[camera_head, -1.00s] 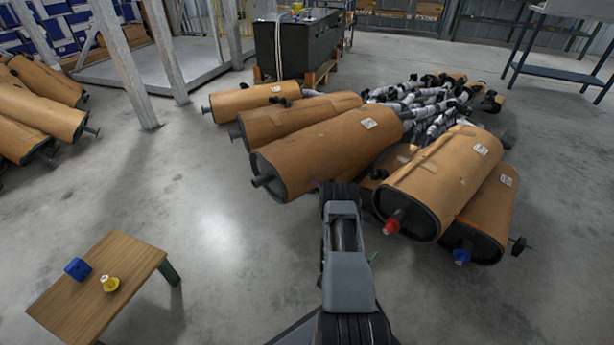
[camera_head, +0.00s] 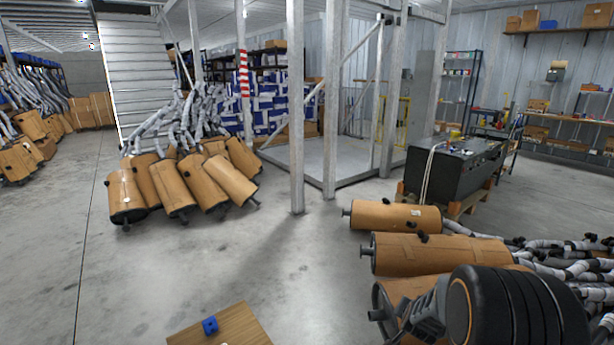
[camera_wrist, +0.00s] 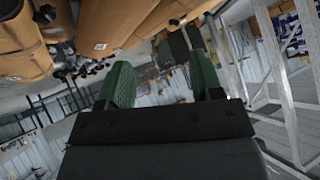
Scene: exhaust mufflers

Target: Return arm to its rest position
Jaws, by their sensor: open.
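My gripper (camera_wrist: 160,85) shows in the wrist view with its two green fingers spread apart and nothing between them. In the head view only part of my arm shows at the lower right, in front of the near mufflers, and the gripper's fingers cannot be made out there. Brown wrapped mufflers (camera_head: 395,216) lie on the floor behind and beside my arm. In the wrist view, mufflers (camera_wrist: 110,22) fill the upper left, and the picture is strongly tilted.
A small wooden table (camera_head: 235,326) with a blue part (camera_head: 210,325) on it stands at the bottom. A dark chest (camera_head: 455,172) sits on a pallet at right. More mufflers (camera_head: 172,186) lie at left, and metal posts (camera_head: 296,110) stand mid-view. The left floor is open.

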